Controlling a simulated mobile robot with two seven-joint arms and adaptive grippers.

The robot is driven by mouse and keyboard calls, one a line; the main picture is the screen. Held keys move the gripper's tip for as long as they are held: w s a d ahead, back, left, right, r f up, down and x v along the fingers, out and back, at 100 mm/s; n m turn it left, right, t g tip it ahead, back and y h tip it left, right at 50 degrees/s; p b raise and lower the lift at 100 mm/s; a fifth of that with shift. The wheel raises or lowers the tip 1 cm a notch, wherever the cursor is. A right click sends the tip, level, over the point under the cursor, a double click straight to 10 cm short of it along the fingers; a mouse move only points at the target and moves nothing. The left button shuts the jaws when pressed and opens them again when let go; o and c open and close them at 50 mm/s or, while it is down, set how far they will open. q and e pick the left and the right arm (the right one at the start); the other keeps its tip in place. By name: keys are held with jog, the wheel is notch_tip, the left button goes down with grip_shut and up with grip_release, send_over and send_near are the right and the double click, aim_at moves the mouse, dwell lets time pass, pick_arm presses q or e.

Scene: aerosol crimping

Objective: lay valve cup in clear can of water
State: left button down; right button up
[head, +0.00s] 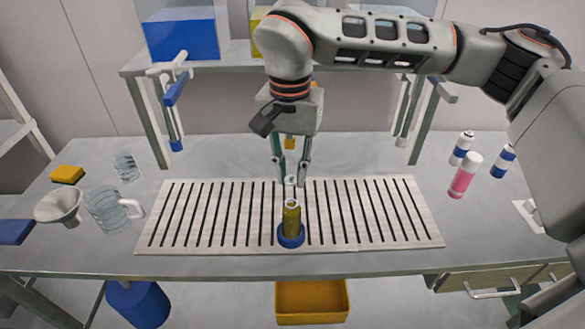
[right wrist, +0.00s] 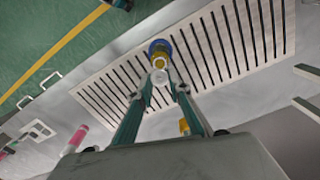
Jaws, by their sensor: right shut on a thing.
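My right gripper (head: 290,177) is shut on a small pale valve cup (head: 291,182). The cup also shows between the fingertips in the right wrist view (right wrist: 160,77). Below it, a can (head: 291,219) stands upright in a blue round holder (head: 291,239) on the slatted board. The can looks olive-yellow, with a pale open rim; I cannot make out water in it. In the right wrist view the can's mouth (right wrist: 159,62) lies just beyond the cup. The cup appears above the can, and the exact gap is hard to tell. My left gripper is out of view.
The slatted board (head: 190,215) is otherwise clear. A glass jug (head: 103,209), a small glass (head: 126,168), a funnel (head: 58,207) and a yellow block (head: 67,174) stand at the left. A pink bottle (head: 465,176) and blue-white cans (head: 461,148) stand at the right. A raised shelf (head: 140,66) is behind.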

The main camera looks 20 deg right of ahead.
aim_at(292, 176)
jog(key=shift+f, duration=0.75)
notch_tip(292, 176, down, 2)
jog(key=shift+f, duration=0.45)
jog(key=shift+f+b, duration=0.35)
jog(key=shift+b, duration=0.1)
jog(key=shift+f, duration=0.1)
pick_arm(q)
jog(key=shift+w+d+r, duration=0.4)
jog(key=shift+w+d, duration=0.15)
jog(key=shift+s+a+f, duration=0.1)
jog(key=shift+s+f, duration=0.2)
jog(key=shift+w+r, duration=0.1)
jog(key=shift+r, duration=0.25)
